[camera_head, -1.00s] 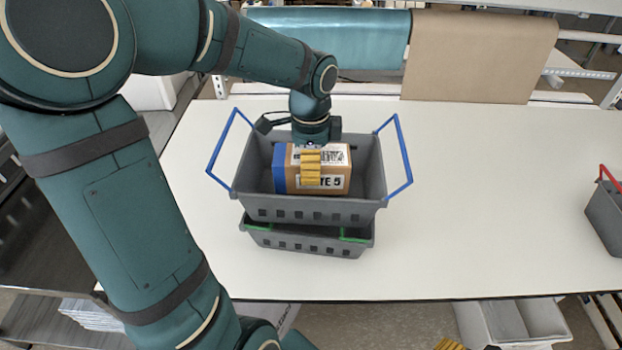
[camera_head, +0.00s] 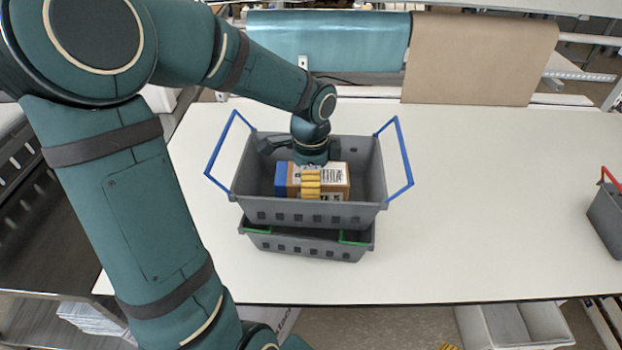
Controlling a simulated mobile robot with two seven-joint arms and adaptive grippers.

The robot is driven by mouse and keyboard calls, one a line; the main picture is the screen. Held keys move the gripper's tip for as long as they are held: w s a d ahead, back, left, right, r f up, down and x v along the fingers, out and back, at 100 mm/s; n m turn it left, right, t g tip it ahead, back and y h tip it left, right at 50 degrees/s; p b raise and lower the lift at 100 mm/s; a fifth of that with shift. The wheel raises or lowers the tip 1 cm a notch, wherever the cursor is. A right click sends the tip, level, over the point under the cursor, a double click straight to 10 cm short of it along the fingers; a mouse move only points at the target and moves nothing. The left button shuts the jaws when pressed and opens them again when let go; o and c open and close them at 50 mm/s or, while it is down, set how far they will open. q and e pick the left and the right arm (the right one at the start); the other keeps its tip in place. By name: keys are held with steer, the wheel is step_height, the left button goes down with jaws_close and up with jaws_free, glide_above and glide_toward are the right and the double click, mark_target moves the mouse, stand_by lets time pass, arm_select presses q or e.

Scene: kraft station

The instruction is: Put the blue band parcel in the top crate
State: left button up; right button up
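The blue band parcel (camera_head: 337,174) is a brown box with a blue left end and a white printed label. It is inside the top crate (camera_head: 310,213), a grey crate with blue handles; the crate's front wall hides its lower part. The top crate stands on a lower grey crate (camera_head: 305,245) with green handles. My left gripper (camera_head: 311,190) reaches down into the top crate with its yellow finger pads against the parcel's near face. The far finger is hidden, but the gripper looks shut on the parcel. My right gripper is not in view.
A grey crate with a red handle (camera_head: 607,213) stands at the table's right edge. The white table (camera_head: 490,200) is clear between the crates. A teal roll and a brown paper roll (camera_head: 480,58) hang at the back. A white bin (camera_head: 512,325) is below the front edge.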

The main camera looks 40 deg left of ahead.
arm_select(q)
step_height(320, 180, up, 12)
steer(key=shift+r+p, duration=0.1)
steer(key=shift+p, duration=0.65)
stand_by(0.3)
